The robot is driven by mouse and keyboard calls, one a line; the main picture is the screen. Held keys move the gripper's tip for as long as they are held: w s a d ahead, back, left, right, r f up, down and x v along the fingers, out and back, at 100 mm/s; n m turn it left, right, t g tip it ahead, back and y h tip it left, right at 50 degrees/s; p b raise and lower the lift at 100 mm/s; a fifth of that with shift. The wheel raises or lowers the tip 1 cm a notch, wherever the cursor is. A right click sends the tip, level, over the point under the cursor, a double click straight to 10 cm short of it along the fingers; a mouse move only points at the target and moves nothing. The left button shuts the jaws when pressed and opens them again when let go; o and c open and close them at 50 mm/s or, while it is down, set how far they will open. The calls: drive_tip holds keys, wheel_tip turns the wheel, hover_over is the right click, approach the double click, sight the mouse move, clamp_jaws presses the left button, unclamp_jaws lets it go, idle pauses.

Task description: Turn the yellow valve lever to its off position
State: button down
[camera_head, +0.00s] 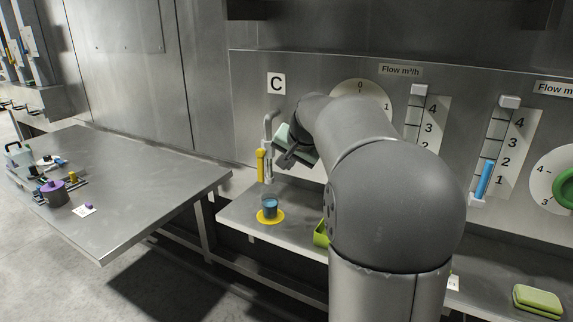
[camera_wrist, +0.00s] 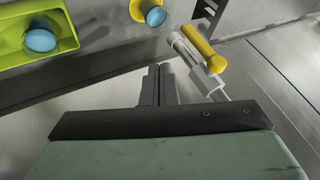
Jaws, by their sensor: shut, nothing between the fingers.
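The yellow valve lever (camera_head: 261,165) hangs roughly upright on the grey pipe (camera_head: 269,130) below the C sign. In the wrist view the yellow lever (camera_wrist: 204,48) lies slanted beside a pale pipe fitting (camera_wrist: 205,78). My gripper (camera_head: 281,164) is just right of the lever and pipe in the head view, and partly dark against the panel. In the wrist view my gripper (camera_wrist: 160,70) has its two fingers together with nothing between them. They are left of the lever and look apart from it.
A blue cup (camera_head: 270,206) stands on a yellow disc (camera_head: 264,218) on the shelf below the lever. A green tray (camera_head: 321,236) is partly hidden by my arm. Flow gauges line the panel. A steel table (camera_head: 150,190) with small objects stands left.

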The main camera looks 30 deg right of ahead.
sight(261, 167)
drive_tip(key=w+a+f+p, duration=0.1)
drive_tip(key=w+f+p, duration=0.1)
drive_tip(key=w+f, duration=0.4)
drive_tip(key=shift+w+a, duration=0.4)
drive_tip(key=shift+w, duration=0.6)
drive_tip(key=shift+f, duration=0.1)
drive_tip(key=shift+f, duration=0.1)
